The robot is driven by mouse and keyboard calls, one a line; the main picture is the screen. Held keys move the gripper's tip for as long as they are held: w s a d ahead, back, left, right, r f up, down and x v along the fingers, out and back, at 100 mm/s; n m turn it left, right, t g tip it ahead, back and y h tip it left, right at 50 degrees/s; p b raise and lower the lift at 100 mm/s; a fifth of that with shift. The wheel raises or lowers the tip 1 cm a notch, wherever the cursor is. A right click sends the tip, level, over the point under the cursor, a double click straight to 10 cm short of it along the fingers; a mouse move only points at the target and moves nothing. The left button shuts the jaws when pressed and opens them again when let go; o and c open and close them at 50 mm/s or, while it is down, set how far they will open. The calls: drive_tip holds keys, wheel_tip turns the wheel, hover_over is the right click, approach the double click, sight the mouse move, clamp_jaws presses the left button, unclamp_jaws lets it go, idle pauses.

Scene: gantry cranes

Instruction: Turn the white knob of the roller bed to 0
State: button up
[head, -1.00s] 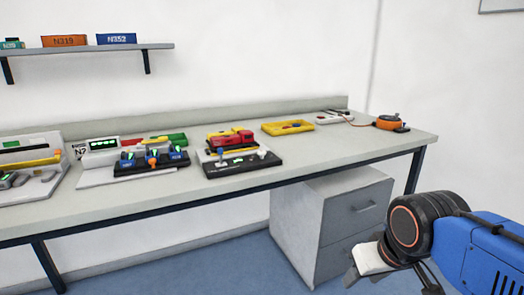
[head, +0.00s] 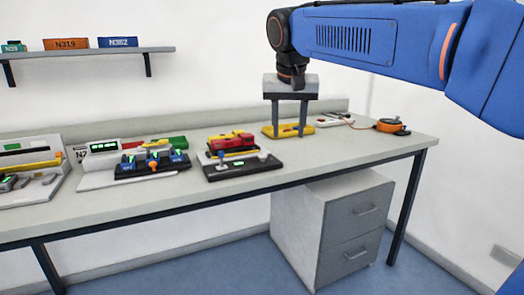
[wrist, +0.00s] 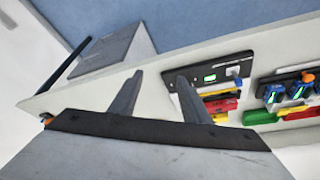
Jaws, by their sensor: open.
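A black control panel (head: 241,170) on the bench has a blue lever, a lit green display and a small white knob (head: 263,155) at its right end. No readable label shows which unit is the roller bed, and the knob's setting is too small to read. In the wrist view, my open fingers (wrist: 160,78) are empty.
A red and yellow model (head: 231,141) stands behind the panel. Another black panel (head: 126,172) with blue and orange controls is to the left. An orange reel (head: 388,126) lies at right. A drawer cabinet (head: 340,225) stands below. The bench front is mostly clear.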

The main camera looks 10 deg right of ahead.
drive_tip(key=m, duration=0.1)
approach(262, 155)
drive_tip(key=x, duration=0.7)
drive_tip(key=shift+w+d+f, duration=0.1)
drive_tip(key=shift+w+f, duration=0.15)
drive_tip(key=shift+w, duration=0.05)
drive_tip(key=shift+c, duration=0.6)
drive_tip(key=c, duration=0.9)
